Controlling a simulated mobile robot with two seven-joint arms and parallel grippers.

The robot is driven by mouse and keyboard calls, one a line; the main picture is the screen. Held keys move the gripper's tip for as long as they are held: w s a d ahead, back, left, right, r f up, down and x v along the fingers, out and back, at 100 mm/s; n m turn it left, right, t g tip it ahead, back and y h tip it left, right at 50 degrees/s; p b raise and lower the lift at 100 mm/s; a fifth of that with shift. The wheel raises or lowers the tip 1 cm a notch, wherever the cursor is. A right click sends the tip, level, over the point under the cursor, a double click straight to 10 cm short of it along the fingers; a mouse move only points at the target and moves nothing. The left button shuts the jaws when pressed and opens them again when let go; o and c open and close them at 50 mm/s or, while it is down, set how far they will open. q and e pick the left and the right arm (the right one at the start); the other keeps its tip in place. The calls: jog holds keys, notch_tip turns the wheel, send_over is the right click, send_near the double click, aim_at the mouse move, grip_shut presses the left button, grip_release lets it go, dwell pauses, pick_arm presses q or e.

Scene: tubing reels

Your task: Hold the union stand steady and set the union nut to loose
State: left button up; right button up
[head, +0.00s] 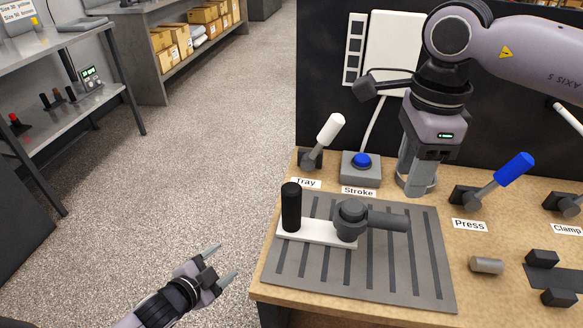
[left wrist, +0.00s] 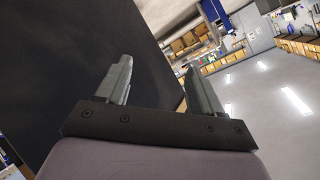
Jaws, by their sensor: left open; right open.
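The union stand has a white base plate (head: 302,231) on a grey slotted mat, with an upright black post (head: 291,206) at its left end. The dark grey union nut (head: 351,217) sits at the plate's right end, and a grey handle (head: 388,220) sticks out from it to the right. My left gripper (head: 224,264) is open and empty, off the bench's left edge, apart from the stand. My right gripper (head: 412,178) is open and points down behind the mat, apart from the nut. The left wrist view shows the open left fingers (left wrist: 158,72) but not the stand.
Behind the mat (head: 430,275) stand a white-handled Tray lever (head: 328,132) and a Stroke button box (head: 361,168). To the right are a blue-handled Press lever (head: 510,173), a small grey cylinder (head: 486,265) and black blocks (head: 558,297). A dark panel (head: 320,60) closes the back.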

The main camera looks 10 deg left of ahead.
pick_arm(q)
jog(key=w+d+r+m+g+h, duration=0.15)
jog(key=w+r+m+h, duration=0.35)
jog(key=r+m, duration=0.5)
jog(key=w+d+r+m+h, duration=0.25)
jog(key=w+r+m, duration=0.45)
jog(key=r, duration=0.4)
jog(key=w+d+r+m+g+h, duration=0.1)
jog(key=w+d+r+m+h, duration=0.25)
jog(key=w+r+m, duration=0.45)
jog(key=s+d+r+m+g, duration=0.4)
jog(key=s+d+m+g, duration=0.1)
jog(key=s+d+m, duration=0.1)
jog(key=m+g+y, duration=0.5)
jog(key=m+y, duration=0.3)
jog(key=y, duration=0.5)
send_over(291, 202)
jog(key=w, duration=0.2)
jog(key=f, duration=0.4)
jog(key=shift+s+d, duration=0.15)
jog(key=shift+d, duration=0.05)
jog(key=shift+a+r, duration=0.1)
jog(key=shift+a, duration=0.15)
jog(key=shift+a+y, duration=0.15)
jog(key=shift+y, duration=0.25)
jog(key=shift+f, duration=3.55)
